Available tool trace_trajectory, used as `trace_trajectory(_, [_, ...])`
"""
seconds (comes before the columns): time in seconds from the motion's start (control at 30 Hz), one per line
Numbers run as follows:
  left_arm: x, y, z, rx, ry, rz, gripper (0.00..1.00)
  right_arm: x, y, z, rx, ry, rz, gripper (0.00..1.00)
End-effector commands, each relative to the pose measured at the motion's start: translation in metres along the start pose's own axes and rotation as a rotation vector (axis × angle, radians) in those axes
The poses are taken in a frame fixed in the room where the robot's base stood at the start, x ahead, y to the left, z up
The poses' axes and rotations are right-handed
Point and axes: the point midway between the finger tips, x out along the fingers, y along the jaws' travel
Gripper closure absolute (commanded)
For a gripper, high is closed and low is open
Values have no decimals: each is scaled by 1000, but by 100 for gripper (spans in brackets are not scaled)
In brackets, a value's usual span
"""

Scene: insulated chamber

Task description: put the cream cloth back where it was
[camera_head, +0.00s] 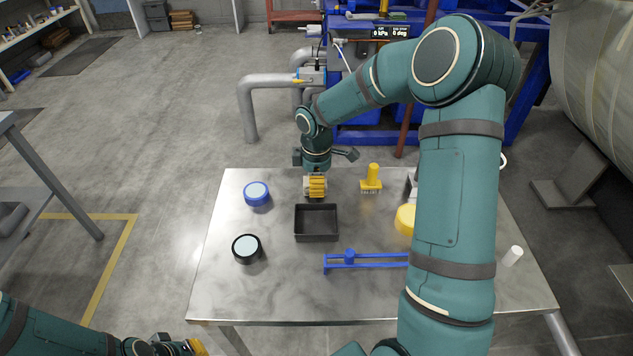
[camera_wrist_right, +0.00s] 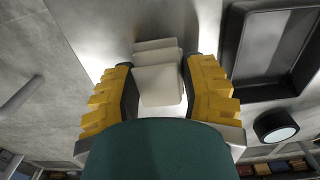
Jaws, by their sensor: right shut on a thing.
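My right gripper (camera_head: 316,187) is above the metal table, just behind the dark open tray (camera_head: 317,237). In the right wrist view its yellow fingers (camera_wrist_right: 160,88) are shut on the cream cloth (camera_wrist_right: 158,84), a folded pale bundle between them. In the head view the cloth is mostly hidden by the gripper. The tray also shows at the upper right of the wrist view (camera_wrist_right: 232,50), apart from the cloth. My left gripper (camera_head: 196,347) is only partly in view at the bottom left, off the table; its opening does not show clearly.
A blue-rimmed round container (camera_head: 257,194) and a black one (camera_head: 246,249) stand left of the tray. A yellow brush (camera_head: 371,179), a yellow round object (camera_head: 405,219), a blue rail (camera_head: 366,260) and a white cylinder (camera_head: 512,256) are to the right. The table's front left is clear.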

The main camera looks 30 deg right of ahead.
Motion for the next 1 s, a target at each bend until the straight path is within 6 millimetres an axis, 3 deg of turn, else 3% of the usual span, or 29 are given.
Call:
trace_trajectory(0.13, [2,-1,0,0,1,0,100,4,0,0,0,0,0,87])
trace_trajectory(0.17, [2,-1,0,0,1,0,100,3,0,0,0,0,0,44])
trace_trajectory(0.2, [2,-1,0,0,1,0,100,3,0,0,0,0,0,31])
trace_trajectory(0.23, [1,0,0,0,1,0,100,3,0,0,0,0,0,26])
trace_trajectory(0.53, [1,0,0,0,1,0,100,2,0,0,0,0,0,26])
trace_trajectory(0.67, [-2,1,0,0,-1,0,100,-8,0,0,0,0,2,26])
trace_trajectory(1.0, [-18,7,2,-1,-8,0,100,-74,1,0,-1,1,4,26])
